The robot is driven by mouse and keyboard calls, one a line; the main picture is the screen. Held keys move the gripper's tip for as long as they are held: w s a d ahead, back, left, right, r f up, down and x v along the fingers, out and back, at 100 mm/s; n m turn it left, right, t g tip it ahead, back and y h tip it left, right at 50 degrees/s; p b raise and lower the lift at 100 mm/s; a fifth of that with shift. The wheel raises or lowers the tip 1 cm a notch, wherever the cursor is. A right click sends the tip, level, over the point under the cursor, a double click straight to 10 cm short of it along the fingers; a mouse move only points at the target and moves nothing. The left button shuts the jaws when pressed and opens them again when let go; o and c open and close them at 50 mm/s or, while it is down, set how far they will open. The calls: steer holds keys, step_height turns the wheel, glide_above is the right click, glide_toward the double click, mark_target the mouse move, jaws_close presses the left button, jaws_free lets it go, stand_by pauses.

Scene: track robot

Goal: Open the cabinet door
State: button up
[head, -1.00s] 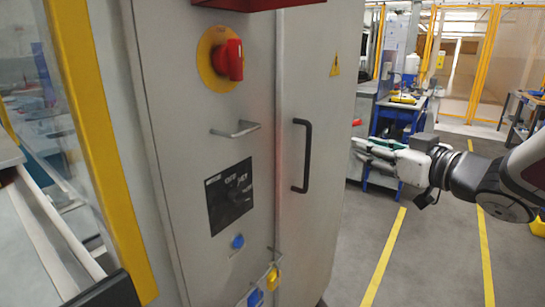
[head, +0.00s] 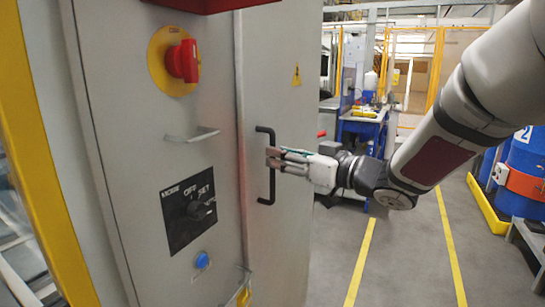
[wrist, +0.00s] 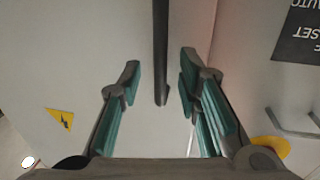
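The grey cabinet door (head: 290,130) is closed at the middle of the head view. Its black vertical bar handle (head: 265,180) is on the door's left side, by the seam. My gripper (head: 275,160) is at the handle's mid-height in the head view, its fingertips overlapping the handle. In the wrist view my gripper (wrist: 160,85) is open, with teal finger pads apart. The black handle (wrist: 160,50) runs between the fingers, with a gap on both sides. Contact with the handle does not show.
A red rotary switch (head: 183,61) and a metal pull handle (head: 192,135) are on the panel left of the door. A black label panel (head: 189,209) is below them. Open floor (head: 405,255) with yellow lines lies to the right. Blue drums (head: 525,170) stand at far right.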

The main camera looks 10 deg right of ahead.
steer(key=x, duration=0.3)
jaws_close()
stand_by(0.3)
